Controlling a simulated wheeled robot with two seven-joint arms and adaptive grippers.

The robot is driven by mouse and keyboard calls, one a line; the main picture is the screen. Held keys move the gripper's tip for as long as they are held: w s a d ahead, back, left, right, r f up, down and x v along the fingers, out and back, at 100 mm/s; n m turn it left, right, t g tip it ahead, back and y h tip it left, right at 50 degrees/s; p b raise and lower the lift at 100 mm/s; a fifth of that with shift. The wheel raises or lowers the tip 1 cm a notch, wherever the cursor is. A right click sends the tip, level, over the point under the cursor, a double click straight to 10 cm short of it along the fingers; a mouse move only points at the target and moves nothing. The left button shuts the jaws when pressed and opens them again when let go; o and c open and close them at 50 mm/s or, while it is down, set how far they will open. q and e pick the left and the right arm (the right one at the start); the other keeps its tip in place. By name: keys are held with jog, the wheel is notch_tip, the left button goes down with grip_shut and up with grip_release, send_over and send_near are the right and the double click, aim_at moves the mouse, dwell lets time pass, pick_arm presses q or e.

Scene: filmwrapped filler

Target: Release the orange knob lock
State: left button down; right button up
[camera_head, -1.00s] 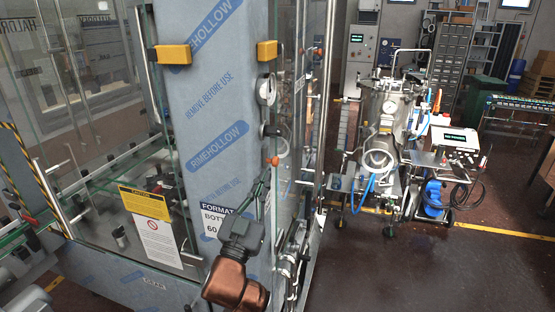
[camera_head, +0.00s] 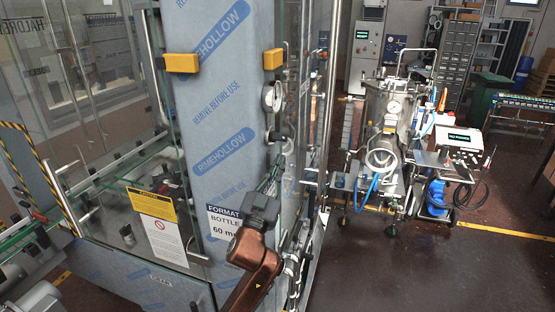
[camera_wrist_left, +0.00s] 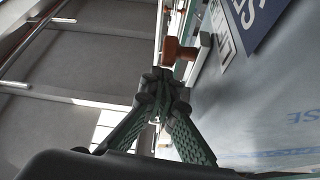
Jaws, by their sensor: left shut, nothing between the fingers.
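The orange knob (camera_wrist_left: 172,51) shows in the left wrist view, on the edge of the filler's column just beyond my fingertips. I cannot make it out in the head view, where my gripper covers that part of the edge. My left gripper (camera_head: 277,172) is at the column's right edge, its fingers pointing up and away. In the left wrist view its green-ribbed fingers (camera_wrist_left: 162,84) meet at the tips, shut and empty, a little short of the knob with no clear contact. My right gripper is not in view.
The column (camera_head: 215,110) is wrapped in blue-printed film and bears yellow blocks (camera_head: 182,63) and a dial gauge (camera_head: 271,98). Glass panels stand on both sides. A steel tank on a trolley (camera_head: 390,125) stands to the right, with open floor in front.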

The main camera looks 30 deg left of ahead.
pick_arm(q)
jog(key=shift+w+f, duration=0.15)
jog(key=shift+f, duration=0.25)
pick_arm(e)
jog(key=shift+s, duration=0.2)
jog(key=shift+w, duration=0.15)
pick_arm(q)
jog(key=shift+f, duration=0.1)
